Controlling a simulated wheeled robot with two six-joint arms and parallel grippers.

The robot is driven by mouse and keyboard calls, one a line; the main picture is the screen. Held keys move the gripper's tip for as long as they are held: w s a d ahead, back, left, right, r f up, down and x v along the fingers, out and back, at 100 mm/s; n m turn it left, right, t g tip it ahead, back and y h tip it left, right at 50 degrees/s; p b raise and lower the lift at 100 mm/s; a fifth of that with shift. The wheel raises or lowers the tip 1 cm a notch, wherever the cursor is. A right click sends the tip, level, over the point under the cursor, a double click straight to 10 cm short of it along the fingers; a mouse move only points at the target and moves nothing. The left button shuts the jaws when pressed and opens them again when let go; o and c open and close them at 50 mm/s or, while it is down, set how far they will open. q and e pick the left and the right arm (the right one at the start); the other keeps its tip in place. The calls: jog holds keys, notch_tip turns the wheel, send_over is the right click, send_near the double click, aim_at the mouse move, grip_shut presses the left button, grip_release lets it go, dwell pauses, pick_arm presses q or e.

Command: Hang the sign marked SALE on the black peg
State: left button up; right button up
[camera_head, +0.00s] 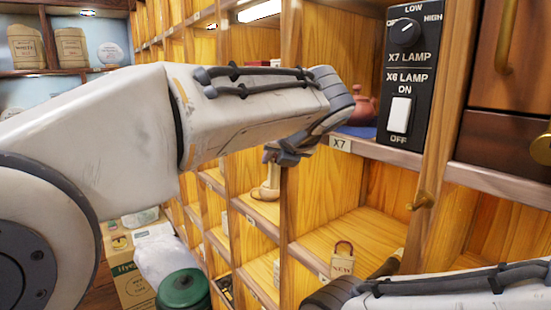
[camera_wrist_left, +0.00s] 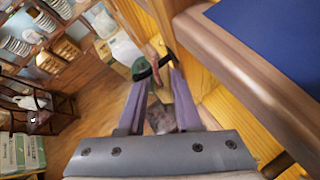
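No sign marked SALE can be made out in either view, and no black peg can be picked out for certain. A small tan sign marked NEW (camera_head: 342,264) hangs by its loop at the front of a low cubby.
A brass peg (camera_head: 420,200) sticks out of the shelf front. A black lamp switch panel (camera_head: 410,75) stands above it. A pale stand (camera_head: 268,182) is in a cubby below my left gripper. A green-lidded container (camera_head: 184,289) and a carton (camera_head: 130,282) stand at lower left.

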pick_arm(q)
jog(key=shift+r, duration=0.4)
jog(key=shift+s+d+r, duration=0.1)
jog(key=shift+s+r, duration=0.05)
jog(key=f+b+v, duration=0.1)
jog(key=b+v, duration=0.1)
jog(key=v, duration=0.7)
jog(key=s+a+f+n+g+h+b, duration=0.1)
jog(key=s+f+n+g+b, duration=0.3)
jog(key=f, duration=0.9)
jog(key=s+a+f+n+g+h+b, duration=0.1)
jog(key=s+f+n+b, duration=0.25)
jog(key=f+n, duration=0.6)
jog(key=s+a+f+n+g+b, duration=0.1)
jog(key=s+a+f+n+g, duration=0.1)
jog(key=s+f+n, duration=0.3)
jog(key=s+a+f+n+g+h+b, duration=0.1)
jog(key=s+f+n, duration=0.4)
jog(key=f, duration=0.7)
jog(key=s+a+f+n+g+b, duration=0.2)
jog(key=s+f+n, duration=0.3)
jog(key=f, duration=0.3)
jog(key=shift+s+a+f+g+h+b, duration=0.3)
jog(key=shift+s+a+f+h+b, duration=0.1)
jog(key=shift+s+a+b, duration=0.25)
